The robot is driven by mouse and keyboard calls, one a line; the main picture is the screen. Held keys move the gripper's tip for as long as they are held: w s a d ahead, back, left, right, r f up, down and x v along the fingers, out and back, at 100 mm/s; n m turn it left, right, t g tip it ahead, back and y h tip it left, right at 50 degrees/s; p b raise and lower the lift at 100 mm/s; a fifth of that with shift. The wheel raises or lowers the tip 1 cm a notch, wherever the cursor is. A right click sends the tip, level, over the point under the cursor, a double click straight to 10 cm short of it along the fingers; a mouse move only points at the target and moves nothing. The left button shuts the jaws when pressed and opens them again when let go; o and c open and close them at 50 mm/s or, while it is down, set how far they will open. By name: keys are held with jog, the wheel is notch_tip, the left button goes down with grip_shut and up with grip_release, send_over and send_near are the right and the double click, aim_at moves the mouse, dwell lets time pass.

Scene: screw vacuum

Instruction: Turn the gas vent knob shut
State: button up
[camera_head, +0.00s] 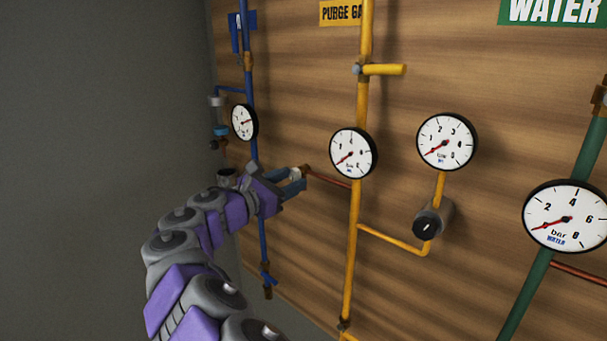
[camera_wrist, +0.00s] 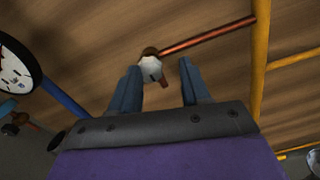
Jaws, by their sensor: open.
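A small pale knob (camera_wrist: 151,68) with a copper fitting sits at the end of a thin copper pipe (camera_wrist: 205,35) that branches left from the yellow purge gas pipe (camera_head: 356,225). It looks like the gas vent knob; no label for it is visible. In the head view the knob (camera_head: 295,173) is partly hidden by my gripper (camera_head: 294,184). In the wrist view my gripper (camera_wrist: 158,66) is open, its two blue-grey fingers pointing at the wall. The knob shows between the fingertips, nearer the left one. I cannot tell whether either finger touches it.
A blue pipe (camera_head: 247,70) with a gauge (camera_head: 244,122) stands left of my gripper. Two gauges (camera_head: 353,153) (camera_head: 447,141), a yellow lever (camera_head: 384,69) and a black round knob (camera_head: 427,227) are to the right. A green water pipe (camera_head: 540,275) is farther right. The wooden panel is behind.

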aim_at(292, 176)
jog(key=x, duration=0.5)
jog(key=shift+w+a+f, duration=0.2)
jog(key=shift+a, duration=0.1)
jog(key=shift+o, duration=0.3)
jog(key=shift+d, duration=0.3)
jog(key=shift+s+a, duration=0.1)
jog(key=shift+a, duration=0.05)
jog(key=shift+c, duration=0.8)
jog(key=a, duration=0.2)
jog(key=shift+s+a, duration=0.15)
jog(key=shift+a, duration=0.15)
jog(key=c, duration=0.4)
jog(key=shift+s, duration=0.1)
jog(key=shift+c, duration=0.9)
jog(key=shift+d, duration=0.35)
jog(key=c, duration=0.3)
